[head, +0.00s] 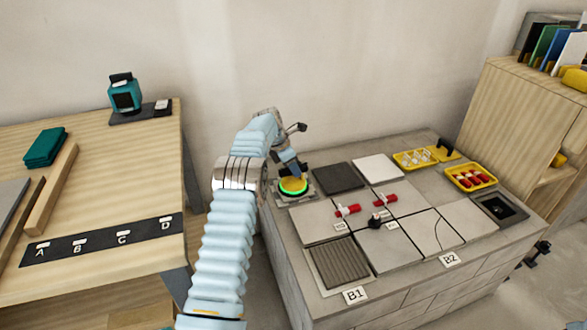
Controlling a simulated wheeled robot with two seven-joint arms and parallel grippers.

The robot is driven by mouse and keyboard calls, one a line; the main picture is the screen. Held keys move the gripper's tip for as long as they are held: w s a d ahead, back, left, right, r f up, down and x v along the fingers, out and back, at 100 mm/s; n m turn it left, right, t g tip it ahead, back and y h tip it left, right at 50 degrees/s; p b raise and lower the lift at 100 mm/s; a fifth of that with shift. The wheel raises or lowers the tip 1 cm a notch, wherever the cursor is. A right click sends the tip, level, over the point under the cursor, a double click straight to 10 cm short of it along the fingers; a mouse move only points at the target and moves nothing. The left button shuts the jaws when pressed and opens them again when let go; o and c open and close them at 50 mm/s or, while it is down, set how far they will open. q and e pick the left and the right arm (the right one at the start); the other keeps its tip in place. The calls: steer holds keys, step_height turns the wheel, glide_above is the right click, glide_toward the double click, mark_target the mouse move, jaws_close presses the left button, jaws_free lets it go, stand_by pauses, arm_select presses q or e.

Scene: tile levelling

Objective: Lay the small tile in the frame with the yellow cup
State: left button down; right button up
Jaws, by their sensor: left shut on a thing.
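My left gripper (291,172) reaches over the back left corner of the grey block bench and is shut on the yellow cup (293,184). The cup shows as a yellow-orange disc with a bright green ring around it. It sits over a small grey plate (309,190), which may be the small tile or its holder; the cup hides most of it, and I cannot tell whether they touch. A dark square frame (499,207) with a recessed middle lies at the bench's right end. My right gripper is not in view.
The bench (420,286) carries pale tiles with red clips (347,210), a cracked tile (437,230), a ribbed tile (342,262), a dark tile (339,178) and yellow trays (470,177). A wooden table (100,268) stands left, a shelf (510,120) right.

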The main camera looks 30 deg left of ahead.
arm_select(q)
step_height(320, 180, up, 2)
steer(key=shift+r+p, duration=0.2)
steer(key=shift+p, duration=0.25)
steer(key=shift+r, duration=3.6)
